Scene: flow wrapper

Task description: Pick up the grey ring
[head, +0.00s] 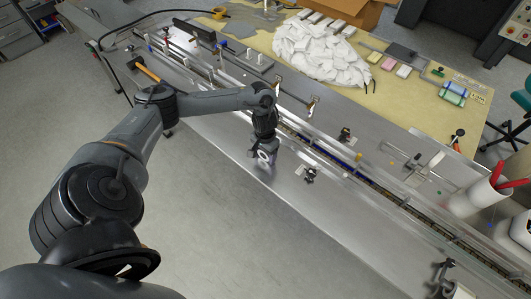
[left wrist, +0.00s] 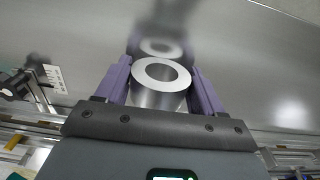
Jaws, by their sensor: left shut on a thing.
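The grey ring (left wrist: 142,74) is a short shiny metal cylinder with a round hole through it. In the left wrist view it sits between the two purple fingers of my left gripper (left wrist: 163,85), which is shut on it. In the head view the ring (head: 264,157) shows at the tip of my left gripper (head: 262,154), over the front edge area of the steel bench. A reflection of the ring shows on the steel surface beyond it; I cannot tell whether the ring touches the bench. My right gripper is not in view.
The steel bench (head: 350,222) is mostly bare in front of the conveyor rail (head: 376,186). A small bracket (head: 309,174) stands right of my gripper. A pile of white packets (head: 318,52) lies on the yellow table behind. A white cup (head: 478,194) with red handles stands at right.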

